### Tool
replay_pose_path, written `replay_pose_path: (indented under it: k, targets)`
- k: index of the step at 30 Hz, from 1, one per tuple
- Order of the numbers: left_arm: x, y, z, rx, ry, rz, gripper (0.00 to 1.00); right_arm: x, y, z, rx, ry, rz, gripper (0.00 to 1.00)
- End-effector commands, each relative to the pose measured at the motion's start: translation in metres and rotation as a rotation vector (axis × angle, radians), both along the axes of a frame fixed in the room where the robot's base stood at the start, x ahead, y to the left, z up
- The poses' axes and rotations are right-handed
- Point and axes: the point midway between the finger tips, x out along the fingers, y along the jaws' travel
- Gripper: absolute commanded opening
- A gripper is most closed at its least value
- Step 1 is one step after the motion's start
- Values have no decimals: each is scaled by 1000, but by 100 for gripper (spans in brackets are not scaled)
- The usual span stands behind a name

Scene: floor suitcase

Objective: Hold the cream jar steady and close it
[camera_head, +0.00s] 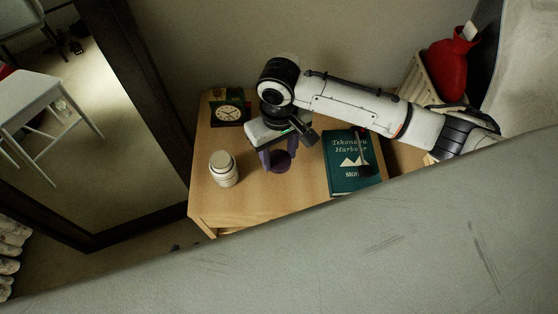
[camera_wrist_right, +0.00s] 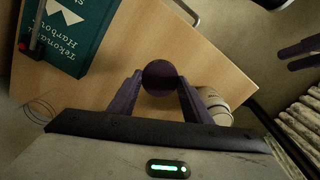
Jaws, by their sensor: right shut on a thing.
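The white cream jar (camera_head: 224,170) stands upright on the wooden bedside table, left of my right gripper. In the right wrist view the jar (camera_wrist_right: 216,104) is partly hidden behind a finger. My right gripper (camera_head: 277,166) is shut on a round dark purple lid (camera_wrist_right: 160,78), held between its fingertips and apart from the jar. My left gripper shows only as two dark fingers with a gap between them (camera_wrist_right: 300,54) at the right of the wrist view.
The wooden table (camera_head: 208,203) also carries a black clock (camera_head: 229,112) at the back left and a green book (camera_head: 349,165) on the right. A framed mirror (camera_head: 130,150) stands to the left. A large grey surface (camera_head: 400,230) fills the foreground. A red hot-water bottle (camera_head: 450,69) is at the right.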

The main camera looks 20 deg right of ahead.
Motion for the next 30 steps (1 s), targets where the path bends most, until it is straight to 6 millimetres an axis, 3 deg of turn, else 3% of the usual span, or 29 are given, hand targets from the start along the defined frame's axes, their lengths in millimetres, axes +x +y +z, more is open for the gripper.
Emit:
replay_pose_path:
  k: [6,20,23,25,30]
  targets:
    - [-1,2,3,3,2,2,31,0,0,27,1,0,-1,24]
    - [-2,4,1,7,6,1,31,1,-2,34,1,-3,-6,24]
    - [-2,5,1,7,7,1,31,3,-15,63,11,-13,-40,24]
    - [-2,5,1,8,7,2,31,0,-29,96,20,-19,-76,24]
    - [-2,5,1,8,7,2,31,-28,-63,168,15,-15,-154,24]
